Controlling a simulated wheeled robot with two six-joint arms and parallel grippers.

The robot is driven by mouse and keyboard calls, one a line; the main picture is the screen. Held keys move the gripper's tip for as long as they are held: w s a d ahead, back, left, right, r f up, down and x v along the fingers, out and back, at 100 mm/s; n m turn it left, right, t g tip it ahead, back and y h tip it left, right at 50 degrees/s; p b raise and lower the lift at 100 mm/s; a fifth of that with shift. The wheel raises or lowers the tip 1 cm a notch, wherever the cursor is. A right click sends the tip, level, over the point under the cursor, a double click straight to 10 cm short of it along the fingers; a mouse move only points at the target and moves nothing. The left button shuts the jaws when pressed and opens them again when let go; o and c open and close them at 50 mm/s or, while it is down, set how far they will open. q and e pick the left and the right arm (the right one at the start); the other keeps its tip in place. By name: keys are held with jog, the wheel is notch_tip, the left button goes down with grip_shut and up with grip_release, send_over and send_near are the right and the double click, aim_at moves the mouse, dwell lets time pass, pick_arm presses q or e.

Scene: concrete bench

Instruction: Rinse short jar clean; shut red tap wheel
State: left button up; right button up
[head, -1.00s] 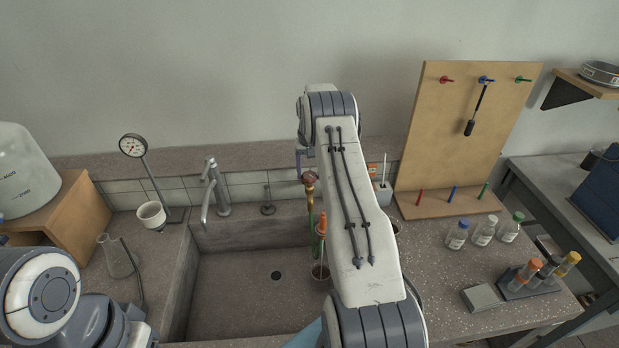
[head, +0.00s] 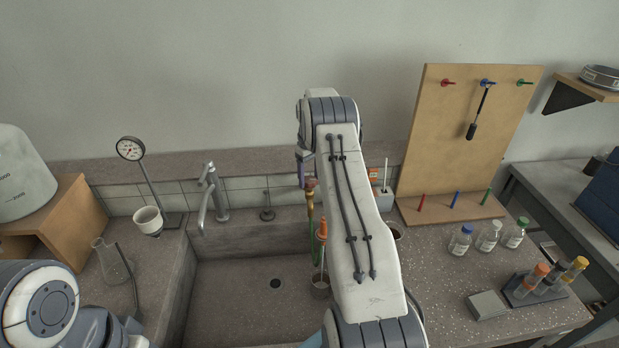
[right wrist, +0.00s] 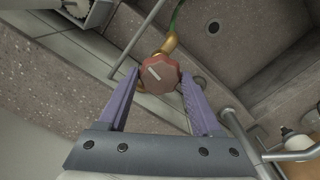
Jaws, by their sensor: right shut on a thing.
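The red tap wheel (right wrist: 160,72) sits between the purple fingers of my right gripper (right wrist: 160,76) in the right wrist view, with a finger on each side. The wheel (head: 311,184) also shows in the head view, on top of a brass tap (head: 310,204) at the back right of the sink, partly beside my arm. A small dark jar-like vessel (head: 320,290) stands in the sink below, with an orange-handled rod (head: 321,230) upright in it. I cannot tell whether it is the short jar. My left arm shows at lower left; its gripper is out of frame.
The sink (head: 235,290) floor around the drain is clear. A grey faucet (head: 215,192) stands behind it. A gauge stand (head: 148,182) and a flask (head: 112,262) are at left. Capped bottles (head: 488,236) and a tube rack (head: 535,288) stand at right, near a pegboard (head: 450,140).

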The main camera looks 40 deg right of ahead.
aim_at(310, 179)
jog(key=shift+r, duration=0.1)
dwell(0.5)
jog(key=o, duration=1.3)
jog(key=shift+o, duration=0.2)
jog(key=shift+r, duration=0.3)
notch_tip(310, 179, up, 10)
jog(key=b, duration=0.2)
jog(key=shift+f, duration=0.1)
